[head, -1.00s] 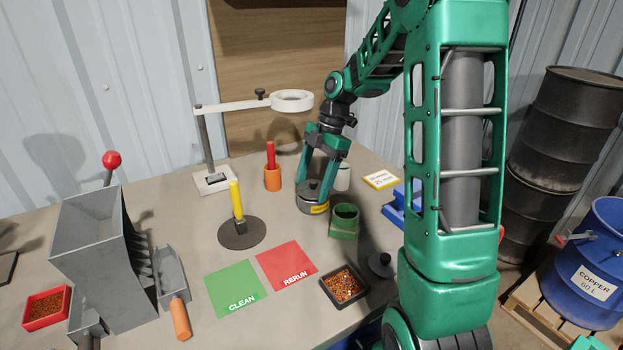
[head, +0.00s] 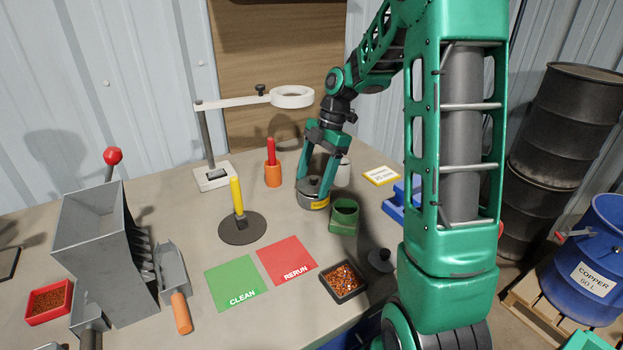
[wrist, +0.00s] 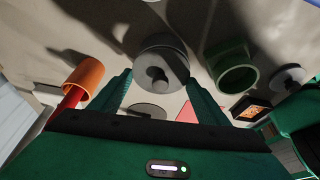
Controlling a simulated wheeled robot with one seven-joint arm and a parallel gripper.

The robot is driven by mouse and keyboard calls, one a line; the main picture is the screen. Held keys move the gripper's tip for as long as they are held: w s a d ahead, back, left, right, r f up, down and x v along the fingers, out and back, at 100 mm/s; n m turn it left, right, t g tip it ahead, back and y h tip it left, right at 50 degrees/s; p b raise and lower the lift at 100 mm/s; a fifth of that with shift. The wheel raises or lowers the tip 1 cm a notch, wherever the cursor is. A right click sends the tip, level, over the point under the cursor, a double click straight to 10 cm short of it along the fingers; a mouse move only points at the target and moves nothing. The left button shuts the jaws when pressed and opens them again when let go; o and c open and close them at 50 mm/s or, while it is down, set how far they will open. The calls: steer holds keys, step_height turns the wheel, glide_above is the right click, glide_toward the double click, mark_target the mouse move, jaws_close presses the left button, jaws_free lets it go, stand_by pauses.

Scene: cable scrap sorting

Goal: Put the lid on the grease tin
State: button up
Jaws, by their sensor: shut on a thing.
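The grease tin (head: 313,203) is a low, round grey tin with a yellow label band, standing towards the back of the bench in the head view. Its dark grey round lid (wrist: 158,70) has a knob in the middle and shows between my fingers in the wrist view. My gripper (head: 315,186) points down over the tin, its fingers on opposite sides of the lid and shut on it. The lid is over the tin's top, at or very close to the rim. I cannot tell whether it is fully seated, as the fingers hide part of the edge.
A green cup (head: 344,217) stands close to the tin's right. An orange holder (head: 273,175) with a red stick is at its left, and a white cup (head: 343,172) is behind. A black tray (head: 344,282) of granules and a knobbed grey disc (head: 380,261) lie nearer the front.

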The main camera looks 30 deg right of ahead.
steer(key=o, duration=1)
steer(key=shift+s+f, duration=0.15)
steer(key=shift+f, duration=0.3)
steer(key=shift+o, duration=1)
steer(key=shift+w+r, duration=0.1)
steer(key=shift+w, duration=0.1)
